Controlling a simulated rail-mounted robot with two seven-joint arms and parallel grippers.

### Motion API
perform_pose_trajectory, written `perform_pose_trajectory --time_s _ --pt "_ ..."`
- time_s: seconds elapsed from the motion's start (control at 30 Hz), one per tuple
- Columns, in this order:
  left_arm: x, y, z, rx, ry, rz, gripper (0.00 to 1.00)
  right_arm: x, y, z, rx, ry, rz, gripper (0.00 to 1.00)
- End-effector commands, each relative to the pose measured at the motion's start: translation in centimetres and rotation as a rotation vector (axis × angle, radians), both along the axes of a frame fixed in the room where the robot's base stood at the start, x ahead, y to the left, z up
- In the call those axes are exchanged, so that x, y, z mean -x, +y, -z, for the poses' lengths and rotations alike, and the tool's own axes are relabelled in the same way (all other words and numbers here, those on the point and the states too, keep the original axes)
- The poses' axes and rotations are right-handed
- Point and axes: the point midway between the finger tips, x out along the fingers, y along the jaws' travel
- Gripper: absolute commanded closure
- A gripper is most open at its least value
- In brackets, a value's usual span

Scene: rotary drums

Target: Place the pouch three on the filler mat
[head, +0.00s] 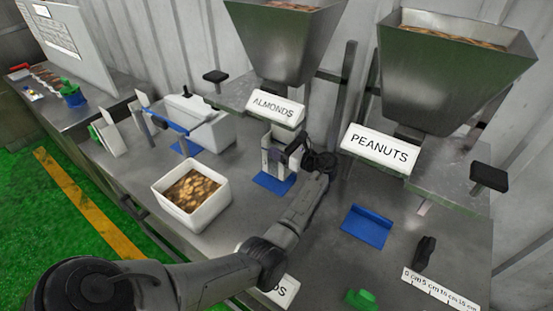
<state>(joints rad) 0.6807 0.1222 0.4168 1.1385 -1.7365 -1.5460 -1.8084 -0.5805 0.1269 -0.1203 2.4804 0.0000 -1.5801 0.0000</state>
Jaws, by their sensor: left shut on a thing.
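My left gripper (287,152) is below the ALMONDS hopper, at the end of my arm, which comes in from the lower left. It is shut on a small pale pouch (270,160); no number can be read on it. The pouch is upright over a blue mat (270,184) under that hopper. The gripper partly hides it, and I cannot tell whether its base touches the mat. A second blue mat (367,227) lies bare below the PEANUTS hopper. My right gripper is not in view.
The ALMONDS hopper (283,50) and PEANUTS hopper (440,85) overhang the steel bench. A white tub of nuts (166,204) stands left of the pouch, with a blue-barred sealer-like device (190,130) behind it. A black object (425,252) and ruler strip (440,288) are at lower right.

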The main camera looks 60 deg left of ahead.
Motion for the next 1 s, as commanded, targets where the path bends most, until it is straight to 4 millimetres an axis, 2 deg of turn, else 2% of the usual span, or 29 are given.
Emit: perform_pose_trajectory --time_s 0.13,0.37,0.67,1.0 --pt "0.6 1.2 0.7 -0.001 0.000 0.000 0.87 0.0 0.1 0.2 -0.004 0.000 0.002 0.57" --pt "0.8 1.5 1.4 0.000 0.000 0.000 0.87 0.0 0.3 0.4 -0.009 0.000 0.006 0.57" --pt "0.8 1.4 4.9 0.000 0.001 0.000 0.87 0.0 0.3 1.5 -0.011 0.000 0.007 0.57" --pt "0.8 1.4 5.1 -0.001 0.000 0.000 0.87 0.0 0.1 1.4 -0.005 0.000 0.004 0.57"
